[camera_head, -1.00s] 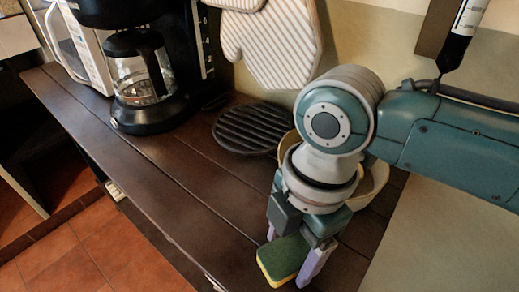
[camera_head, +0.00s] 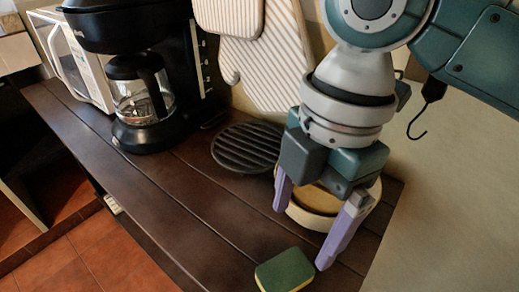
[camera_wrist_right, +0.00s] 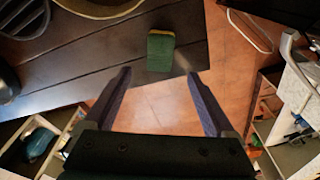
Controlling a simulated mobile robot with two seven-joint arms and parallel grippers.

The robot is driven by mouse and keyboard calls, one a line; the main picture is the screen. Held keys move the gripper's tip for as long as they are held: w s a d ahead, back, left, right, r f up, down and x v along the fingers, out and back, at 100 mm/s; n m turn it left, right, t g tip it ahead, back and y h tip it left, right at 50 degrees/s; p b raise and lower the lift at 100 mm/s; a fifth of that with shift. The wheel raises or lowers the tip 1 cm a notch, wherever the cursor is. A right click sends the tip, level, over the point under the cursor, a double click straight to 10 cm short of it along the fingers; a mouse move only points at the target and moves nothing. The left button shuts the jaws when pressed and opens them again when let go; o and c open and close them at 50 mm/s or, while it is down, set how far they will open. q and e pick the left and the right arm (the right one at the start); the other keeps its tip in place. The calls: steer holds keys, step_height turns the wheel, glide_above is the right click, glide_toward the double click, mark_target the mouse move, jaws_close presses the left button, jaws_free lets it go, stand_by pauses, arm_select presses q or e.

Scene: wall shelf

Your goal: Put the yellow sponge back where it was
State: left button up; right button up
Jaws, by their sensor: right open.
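The sponge (camera_head: 284,270), green on top with a yellow edge below, lies flat on the dark wooden shelf (camera_head: 190,215) near its front edge. It also shows in the right wrist view (camera_wrist_right: 160,52), ahead of and between the fingers, apart from them. My right gripper (camera_head: 310,222) is open and empty, with purple fingers. It is above the shelf, behind the sponge in the head view. In the right wrist view its fingers (camera_wrist_right: 160,88) are spread wide. My left gripper is not in view.
A round black grate (camera_head: 247,147) lies on the shelf, with a pale round bowl (camera_head: 318,207) beside it, partly behind my right fingers. A coffee maker (camera_head: 150,95) and white microwave (camera_head: 75,55) stand farther left. Striped oven mitts (camera_head: 270,60) hang on the wall. Shelf left of the sponge is clear.

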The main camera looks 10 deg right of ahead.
steer(key=s+a+f+m+t+y, duration=0.1)
steer(key=s+a+m+t+y, duration=0.15)
steer(key=s+m, duration=0.35)
steer(key=s+d+m+h, duration=0.2)
steer(key=s+d+m, duration=0.1)
steer(key=d+m, duration=0.2)
steer(key=s+d+m+t+h, duration=0.1)
steer(key=s+d+m, duration=0.2)
steer(key=d+m, duration=0.2)
steer(key=m, duration=0.3)
steer(key=shift+s+d+f+h, duration=0.15)
steer(key=shift+s+d+h, duration=0.05)
steer(key=shift+s+h, duration=0.15)
steer(key=shift+t, duration=0.25)
